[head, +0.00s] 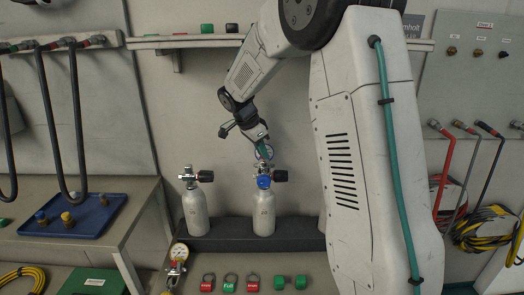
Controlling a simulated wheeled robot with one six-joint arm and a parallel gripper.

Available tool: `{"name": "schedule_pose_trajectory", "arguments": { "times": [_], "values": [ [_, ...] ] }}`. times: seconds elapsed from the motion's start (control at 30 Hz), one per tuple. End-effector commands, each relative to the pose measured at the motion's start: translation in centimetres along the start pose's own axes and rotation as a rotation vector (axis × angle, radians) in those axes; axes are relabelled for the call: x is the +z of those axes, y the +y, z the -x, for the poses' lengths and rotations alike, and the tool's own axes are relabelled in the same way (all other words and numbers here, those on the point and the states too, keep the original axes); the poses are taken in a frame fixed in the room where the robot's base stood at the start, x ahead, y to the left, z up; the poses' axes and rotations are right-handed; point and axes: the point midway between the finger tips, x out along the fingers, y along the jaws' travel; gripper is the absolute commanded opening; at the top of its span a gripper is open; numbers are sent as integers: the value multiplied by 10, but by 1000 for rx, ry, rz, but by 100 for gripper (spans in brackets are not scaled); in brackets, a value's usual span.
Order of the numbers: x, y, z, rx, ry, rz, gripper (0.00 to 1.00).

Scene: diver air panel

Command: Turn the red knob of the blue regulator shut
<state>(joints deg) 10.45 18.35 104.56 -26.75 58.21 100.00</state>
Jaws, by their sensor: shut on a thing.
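The blue regulator (264,181) sits on the valve at the top of the middle grey cylinder (263,212). A black handwheel (281,175) sticks out to its right. A small blue-rimmed gauge shows just above it, partly covered by my gripper. My gripper (264,157) reaches down from the upper left, with its teal fingertips at the top of the regulator. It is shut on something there. The red knob is not clearly visible; it seems to be hidden between the fingertips.
Another cylinder (194,212) with a black handwheel stands to the left on the dark rack (225,236). A gauge (180,252), red and green tags (229,284) and green knobs (290,282) are in front. My upper arm blocks the view to the right. A blue tray (92,222) lies on the left table.

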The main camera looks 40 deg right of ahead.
Motion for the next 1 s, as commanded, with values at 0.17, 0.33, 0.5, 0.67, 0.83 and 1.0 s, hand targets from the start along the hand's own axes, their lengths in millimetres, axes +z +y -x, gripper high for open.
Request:
{"name": "schedule_pose_trajectory", "arguments": {
  "times": [0.17,0.33,0.5,0.67,0.83,1.0],
  "values": [
    [0,-3,0,64,0,-155,0],
    [-1,-4,0,123,-1,-296,0],
    [-1,-6,-1,172,-1,-416,0],
    [-2,-6,-1,207,-1,-501,0],
    [-2,-7,-1,232,-1,-560,0],
    [-2,-7,-1,244,-1,-589,0]
  ]
}}
